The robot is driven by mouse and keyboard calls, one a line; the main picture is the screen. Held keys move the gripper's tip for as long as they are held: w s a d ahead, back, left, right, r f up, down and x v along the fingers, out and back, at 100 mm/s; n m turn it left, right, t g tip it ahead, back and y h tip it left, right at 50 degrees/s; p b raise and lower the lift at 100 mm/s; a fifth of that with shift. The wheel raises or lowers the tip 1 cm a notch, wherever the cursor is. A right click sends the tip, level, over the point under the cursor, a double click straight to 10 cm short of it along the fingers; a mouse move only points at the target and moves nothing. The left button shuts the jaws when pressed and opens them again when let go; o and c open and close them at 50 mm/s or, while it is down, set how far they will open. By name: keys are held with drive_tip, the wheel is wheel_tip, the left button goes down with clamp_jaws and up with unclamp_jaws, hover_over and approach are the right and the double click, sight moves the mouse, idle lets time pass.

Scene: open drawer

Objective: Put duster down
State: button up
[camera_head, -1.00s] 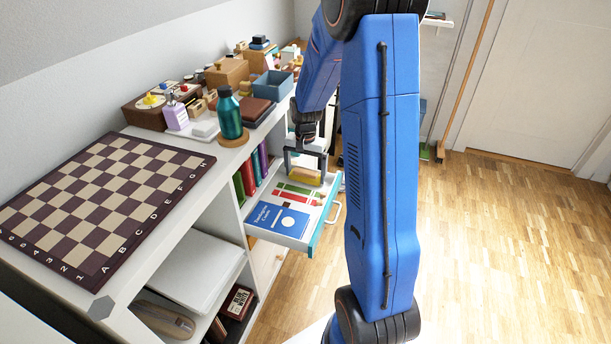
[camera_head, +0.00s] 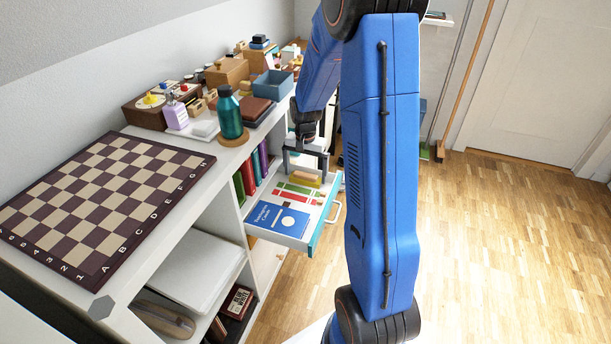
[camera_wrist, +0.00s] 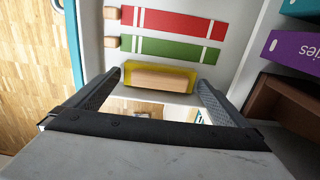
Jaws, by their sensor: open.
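The duster (camera_wrist: 160,77), a wooden block with a yellow edge, lies on the floor of the open drawer (camera_head: 313,245). It also shows in the head view (camera_head: 305,179), partly hidden by the gripper. My gripper (camera_wrist: 160,85) is open, with one finger on each side of the duster near its ends. In the head view my gripper (camera_head: 306,168) is over the far part of the drawer. I cannot tell whether the fingers touch the duster.
The drawer also holds a red strip (camera_wrist: 180,24), a green strip (camera_wrist: 170,49) and a blue booklet (camera_head: 277,219). Books stand beside the drawer in the shelf. A chessboard (camera_head: 100,200) and a green bottle (camera_head: 229,114) are on the shelf top.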

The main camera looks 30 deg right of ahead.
sight(306, 174)
wheel_tip(306, 174, up, 10)
drive_tip(key=s+a+r+n+t, duration=0.2)
drive_tip(key=s+a+r+n, duration=0.3)
drive_tip(key=s+a+r, duration=0.65)
drive_tip(key=s+a+r+n+t, duration=0.1)
drive_tip(key=s+a+n, duration=0.1)
drive_tip(key=s, duration=0.7)
drive_tip(key=s+a+n+t, duration=0.1)
drive_tip(key=s+a+n, duration=0.1)
drive_tip(key=s, duration=0.7)
drive_tip(key=shift+s+a+r+n+t, duration=0.15)
drive_tip(key=shift+s+r+n+t, duration=0.25)
drive_tip(key=shift+n, duration=0.3)
